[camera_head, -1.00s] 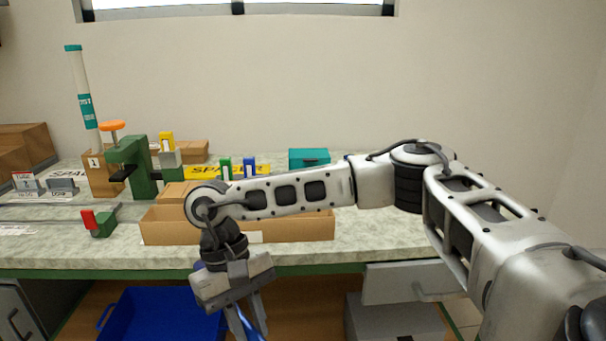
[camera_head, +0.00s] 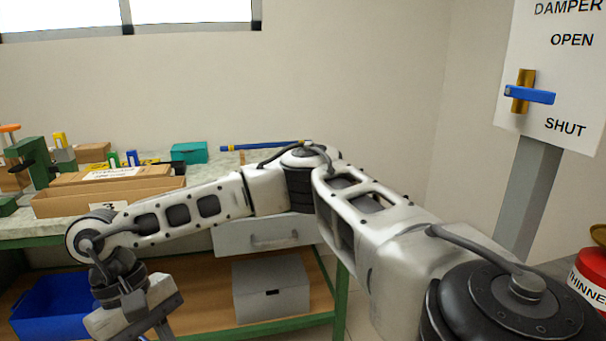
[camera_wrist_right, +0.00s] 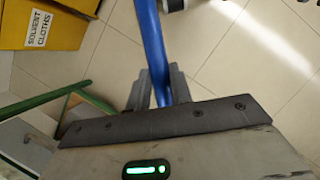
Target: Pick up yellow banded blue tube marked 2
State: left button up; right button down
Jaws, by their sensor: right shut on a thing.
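A blue tube (camera_wrist_right: 153,45) is between the fingers of my right gripper (camera_wrist_right: 158,88) in the right wrist view. The gripper is shut on it, and the tube runs up out of the top of that view. No band or number shows on the visible part. In the head view my right gripper (camera_head: 162,328) hangs at the lower left, in front of the bench, its tips at the frame's bottom edge. Another blue tube (camera_head: 265,147) with yellow bands lies along the back of the bench; I cannot read a number on it. My left gripper is not in view.
The bench holds a long cardboard box (camera_head: 60,204), a teal box (camera_head: 189,152) and a green clamp (camera_head: 35,160). Below are a blue bin (camera_head: 50,308) and a grey box (camera_head: 270,290). A damper panel (camera_head: 560,60) stands right. A yellow solvent-cloths bin (camera_wrist_right: 75,30) stands on the floor.

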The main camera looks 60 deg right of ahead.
aim_at(223, 149)
jog(key=z, duration=1.05)
